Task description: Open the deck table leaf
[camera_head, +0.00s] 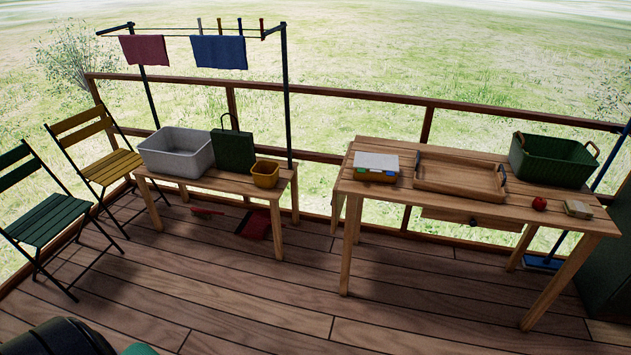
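The slatted wooden deck table (400,203) stands at the right, in front of the railing. What looks like its leaf (338,205) hangs down at the table's left end, seen nearly edge-on, so most of its face is hidden. A drawer front (472,219) with a small knob shows under the top, and it looks shut. Neither of my grippers is in view.
On the table are a wooden tray (460,188), a white-lidded box (376,162), a green basket (551,160), a red apple (539,203) and a small pale block (578,209). A low bench (214,185) stands left of the table, with a gap between. Floor (250,300) in front is clear.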

